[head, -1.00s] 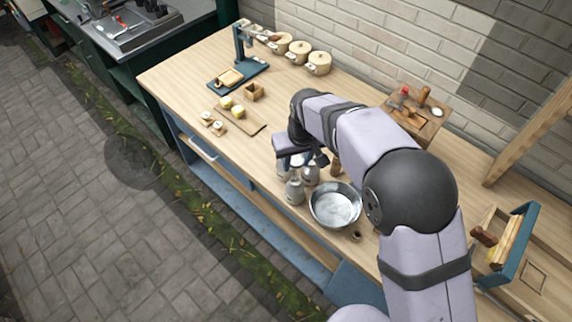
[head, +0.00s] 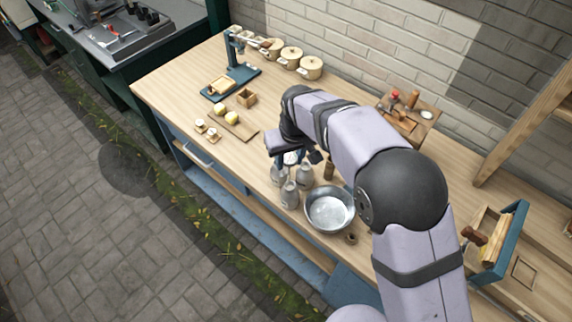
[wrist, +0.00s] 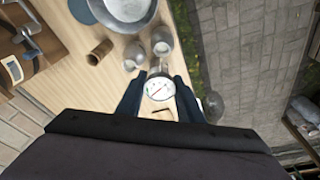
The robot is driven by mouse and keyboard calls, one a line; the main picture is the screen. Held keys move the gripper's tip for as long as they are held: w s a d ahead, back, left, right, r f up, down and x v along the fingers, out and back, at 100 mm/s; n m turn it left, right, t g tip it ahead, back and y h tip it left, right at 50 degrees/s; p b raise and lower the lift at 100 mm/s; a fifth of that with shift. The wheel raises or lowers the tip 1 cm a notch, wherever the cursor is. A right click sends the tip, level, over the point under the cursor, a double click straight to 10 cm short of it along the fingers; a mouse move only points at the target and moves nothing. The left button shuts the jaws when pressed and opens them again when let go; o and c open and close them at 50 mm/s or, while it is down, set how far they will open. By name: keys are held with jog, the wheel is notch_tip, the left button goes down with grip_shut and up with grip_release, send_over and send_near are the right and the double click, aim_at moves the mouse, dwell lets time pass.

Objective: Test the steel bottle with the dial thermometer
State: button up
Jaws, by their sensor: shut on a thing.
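My gripper (wrist: 158,92) is shut on the dial thermometer (wrist: 158,87), whose round white face with a red needle sits between the dark fingers. Its white dial also shows below my wrist in the head view (head: 291,158). Several grey metal-looking bottles stand under and around the gripper: one at front (head: 289,196), one at right (head: 305,176), one at left (head: 278,176).
A metal basin (head: 330,190) stands close to the bottles. A brown cylinder (wrist: 98,52) stands near them. A board with yellow items (head: 236,128), a blue stand (head: 232,82) and lidded pots (head: 311,68) are farther back. The bench's front edge is close to the bottles.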

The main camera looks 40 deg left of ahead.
jog(key=w+a+r+n+p, duration=0.1)
jog(key=w+a+r+p, duration=0.2)
jog(key=a, duration=0.4)
jog(key=shift+w+a+r+n, duration=0.2)
jog(key=shift+w+r+n, duration=0.2)
jog(key=shift+f, duration=0.15)
jog(key=shift+s+d+x, duration=0.1)
jog(key=shift+d+x, duration=0.1)
jog(key=shift+x, duration=0.85)
jog(key=shift+s+d+x, duration=0.1)
jog(key=shift+d+x, duration=0.05)
jog(key=shift+x, duration=0.9)
jog(key=shift+f, duration=0.1)
dwell(0.4)
jog(key=d+b+x, duration=0.1)
jog(key=b+x, duration=0.3)
jog(key=x, duration=0.3)
jog(key=shift+s+f, duration=0.15)
jog(key=shift+s, duration=0.25)
dwell(3.0)
